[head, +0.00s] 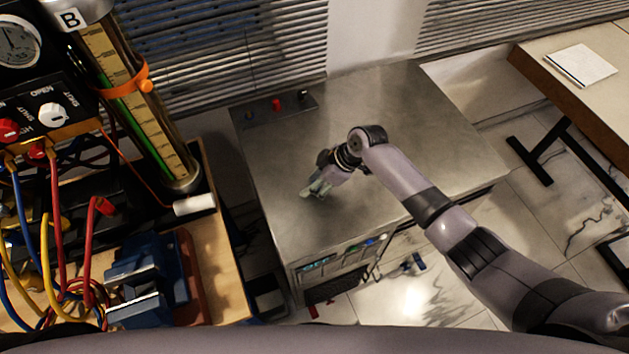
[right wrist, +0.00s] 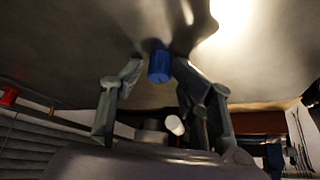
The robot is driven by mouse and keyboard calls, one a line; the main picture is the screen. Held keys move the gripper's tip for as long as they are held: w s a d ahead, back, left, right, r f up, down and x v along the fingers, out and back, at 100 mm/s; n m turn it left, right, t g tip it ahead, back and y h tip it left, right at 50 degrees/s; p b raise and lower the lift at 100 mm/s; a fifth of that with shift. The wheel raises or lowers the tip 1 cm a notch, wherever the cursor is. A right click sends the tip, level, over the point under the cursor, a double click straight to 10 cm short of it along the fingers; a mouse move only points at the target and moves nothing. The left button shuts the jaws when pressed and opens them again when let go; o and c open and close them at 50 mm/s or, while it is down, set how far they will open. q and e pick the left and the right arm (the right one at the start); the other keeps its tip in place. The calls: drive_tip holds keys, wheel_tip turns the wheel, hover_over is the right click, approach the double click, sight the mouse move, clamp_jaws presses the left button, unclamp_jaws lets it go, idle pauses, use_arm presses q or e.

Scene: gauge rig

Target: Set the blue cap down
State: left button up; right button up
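The blue cap (right wrist: 160,66) is a small cylinder between the fingertips of my right gripper (right wrist: 158,64) in the right wrist view. The fingers lean inward and close on its sides. Its far end is close to the grey metal tabletop; I cannot tell whether it touches. In the head view my right gripper (head: 316,189) is low over the left front part of the metal table (head: 420,120). The cap is hidden from the head view. My left gripper is not in view.
A red piece (head: 277,104) and a dark upright piece (head: 305,97) stand at the table's back left. A bench to the left holds a gauge tube (head: 140,105), cables and a blue vise (head: 140,270). The table's right side is clear.

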drive_tip(key=shift+s+d+f, duration=0.25)
drive_tip(key=shift+d+f, duration=0.1)
drive_tip(key=shift+f, duration=0.1)
drive_tip(key=shift+r+p, duration=0.25)
drive_tip(key=shift+p, duration=0.05)
drive_tip(key=shift+w+r+p, duration=0.1)
drive_tip(key=shift+r+p, duration=0.35)
drive_tip(key=shift+r, duration=0.05)
drive_tip(key=b+v, duration=0.2)
drive_tip(key=v, duration=1)
drive_tip(key=shift+w+r, duration=0.15)
drive_tip(key=shift+w, duration=0.05)
drive_tip(key=shift+a, duration=0.15)
